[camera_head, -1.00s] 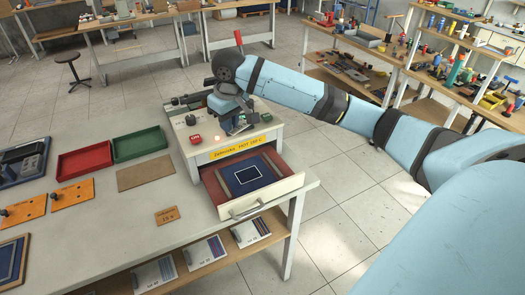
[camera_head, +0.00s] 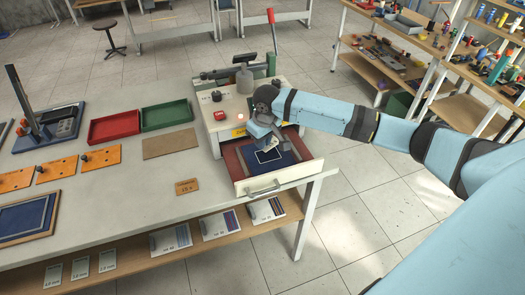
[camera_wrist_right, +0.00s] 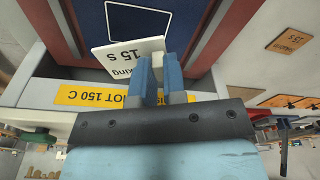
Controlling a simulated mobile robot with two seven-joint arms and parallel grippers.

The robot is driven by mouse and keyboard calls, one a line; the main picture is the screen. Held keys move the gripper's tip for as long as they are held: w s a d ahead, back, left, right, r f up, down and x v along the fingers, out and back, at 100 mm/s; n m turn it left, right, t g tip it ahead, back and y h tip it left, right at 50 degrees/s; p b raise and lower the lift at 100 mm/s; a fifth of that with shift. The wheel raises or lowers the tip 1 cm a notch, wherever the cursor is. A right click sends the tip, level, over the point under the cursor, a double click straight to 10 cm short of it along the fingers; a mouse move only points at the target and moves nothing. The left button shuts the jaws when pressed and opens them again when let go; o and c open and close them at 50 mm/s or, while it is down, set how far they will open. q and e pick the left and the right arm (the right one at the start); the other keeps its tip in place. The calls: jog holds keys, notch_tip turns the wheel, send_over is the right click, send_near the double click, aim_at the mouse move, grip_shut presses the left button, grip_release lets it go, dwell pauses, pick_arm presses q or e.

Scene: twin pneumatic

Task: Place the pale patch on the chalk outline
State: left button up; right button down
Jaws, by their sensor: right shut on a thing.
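My right gripper (camera_head: 268,142) is over the open drawer in the head view. In the right wrist view its two blue fingers (camera_wrist_right: 160,75) are shut on the pale patch (camera_wrist_right: 125,57), a thin whitish plate with printed lettering, held tilted at the fingertips. The chalk outline (camera_head: 270,157) is a white rectangle on the dark blue pad in the drawer. In the right wrist view the outline (camera_wrist_right: 140,38) lies just beyond the patch, and the patch covers part of its near side. I cannot tell whether the patch touches the pad. My left gripper is not in view.
The drawer front with its handle (camera_head: 262,190) sticks out at the bench's front. The yellow hot-warning label (camera_wrist_right: 100,97) is on the heater housing. A small brown card (camera_head: 187,187), a brown mat (camera_head: 170,144), and red (camera_head: 114,128) and green (camera_head: 167,115) trays lie on the bench at left.

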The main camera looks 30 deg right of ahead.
aim_at(262, 159)
jog(key=shift+f, duration=2.65)
jog(key=shift+f, duration=0.1)
jog(key=c, duration=1.2)
grip_release()
jog(key=r, duration=0.4)
jog(key=s+r, duration=0.1)
jog(key=r, duration=0.7)
jog(key=shift+s+d+r, duration=0.1)
jog(key=shift+s+d, duration=0.05)
jog(key=shift+s, duration=0.1)
